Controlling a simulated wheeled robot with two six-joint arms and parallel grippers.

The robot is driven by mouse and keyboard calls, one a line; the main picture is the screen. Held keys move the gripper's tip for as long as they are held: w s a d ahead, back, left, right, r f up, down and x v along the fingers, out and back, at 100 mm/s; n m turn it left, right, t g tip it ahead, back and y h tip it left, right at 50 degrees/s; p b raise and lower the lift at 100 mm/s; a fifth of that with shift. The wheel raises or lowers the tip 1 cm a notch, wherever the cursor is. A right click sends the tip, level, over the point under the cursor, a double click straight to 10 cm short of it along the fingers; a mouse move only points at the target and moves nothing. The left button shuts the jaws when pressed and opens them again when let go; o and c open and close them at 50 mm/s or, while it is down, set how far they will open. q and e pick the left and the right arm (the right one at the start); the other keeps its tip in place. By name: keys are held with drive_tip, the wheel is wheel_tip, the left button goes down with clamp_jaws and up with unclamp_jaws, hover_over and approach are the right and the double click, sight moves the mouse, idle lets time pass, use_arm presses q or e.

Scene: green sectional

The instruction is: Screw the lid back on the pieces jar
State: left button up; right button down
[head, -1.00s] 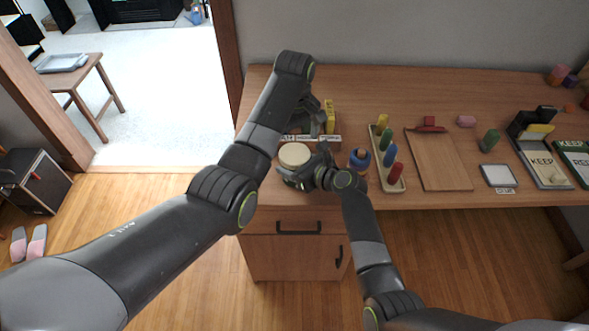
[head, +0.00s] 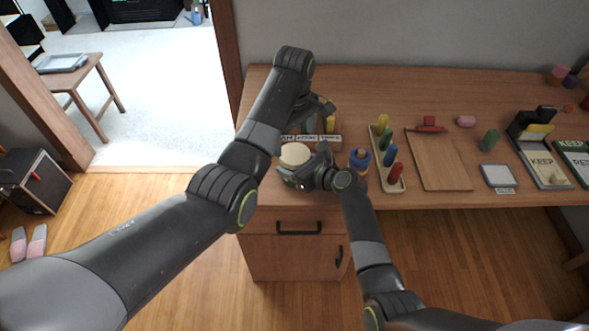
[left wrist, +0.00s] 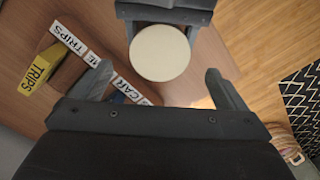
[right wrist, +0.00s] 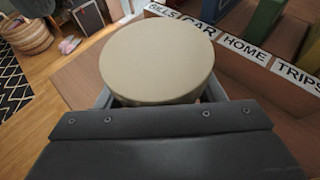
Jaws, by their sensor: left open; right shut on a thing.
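The cream round lid (head: 295,155) is at the desk's front left, on top of the pieces jar, whose body is mostly hidden. My right gripper (head: 300,180) is shut around the jar just below the lid. In the right wrist view the lid (right wrist: 157,60) fills the space above the fingers and looks level; how tightly it sits cannot be told. My left gripper (head: 318,110) is open and empty, behind the jar in the head view. In the left wrist view the lid (left wrist: 160,52) shows beyond its spread fingers, apart from them.
A labelled wooden organizer (head: 325,142) with a yellow block stands close behind the jar. The desk's front edge is close to the jar.

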sight(294, 153)
use_arm(q)
drive_tip(key=shift+f, duration=2.75)
drive_tip(key=shift+c, duration=0.2)
drive_tip(key=c, duration=1)
drive_tip(key=shift+o, duration=0.2)
drive_tip(key=shift+m, duration=1.7)
drive_tip(key=o, duration=1.1)
drive_tip(key=shift+r, duration=2.3)
